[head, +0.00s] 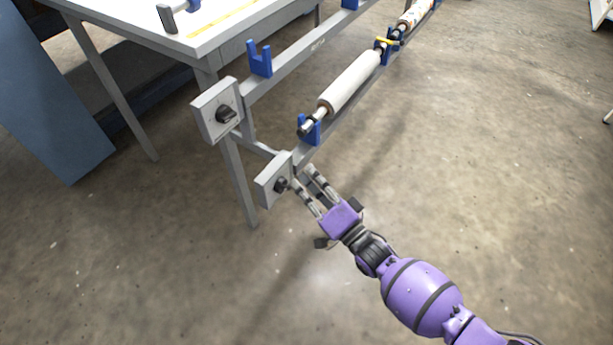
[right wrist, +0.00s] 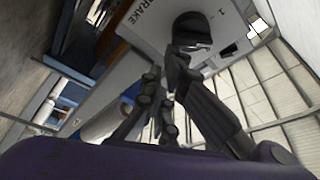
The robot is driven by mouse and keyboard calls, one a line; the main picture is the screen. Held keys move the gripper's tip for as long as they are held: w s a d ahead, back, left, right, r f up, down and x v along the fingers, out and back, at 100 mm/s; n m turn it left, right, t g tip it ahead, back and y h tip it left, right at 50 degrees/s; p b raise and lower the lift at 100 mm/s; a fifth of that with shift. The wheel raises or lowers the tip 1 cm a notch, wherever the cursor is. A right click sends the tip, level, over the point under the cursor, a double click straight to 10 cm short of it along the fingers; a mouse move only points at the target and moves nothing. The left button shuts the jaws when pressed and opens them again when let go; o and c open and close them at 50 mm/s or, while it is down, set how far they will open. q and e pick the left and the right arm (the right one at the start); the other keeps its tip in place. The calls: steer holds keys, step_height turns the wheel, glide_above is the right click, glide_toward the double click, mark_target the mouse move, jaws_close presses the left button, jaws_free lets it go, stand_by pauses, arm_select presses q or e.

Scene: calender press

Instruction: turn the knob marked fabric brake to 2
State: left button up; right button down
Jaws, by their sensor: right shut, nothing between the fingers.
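The fabric brake knob is a black knob (head: 281,185) on the front of the lower grey box (head: 266,183), at the end of the lower rail. In the right wrist view the knob (right wrist: 190,28) shows close up on a light panel, with the word "BRAKE" and a "1" readable beside it; its exact setting I cannot tell. My right gripper (head: 300,178) is shut and empty, with its fingers right by the knob. Whether they touch it I cannot tell. My left gripper is not in view.
A second grey box (head: 208,110) with a black knob (head: 226,113) is at the end of the upper rail. A white roller (head: 350,84) lies in blue brackets (head: 309,131) on the lower rail. A white table (head: 190,40) stands behind.

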steer(key=m, duration=0.2)
steer(key=f+m+h, duration=0.1)
steer(key=shift+f+m+g+p, duration=0.1)
steer(key=shift+m+g+p, duration=0.2)
steer(key=shift+m+p, duration=0.1)
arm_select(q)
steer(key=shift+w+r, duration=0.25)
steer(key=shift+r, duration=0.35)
arm_select(e)
steer(key=shift+s+a+f+m+g+h, duration=0.15)
steer(key=shift+f+m, duration=0.1)
steer(key=shift+m, duration=0.35)
steer(key=shift+s+f+m+g+h, duration=0.15)
steer(key=shift+f+m, duration=0.1)
steer(key=shift+m, duration=0.35)
steer(key=shift+w, duration=0.15)
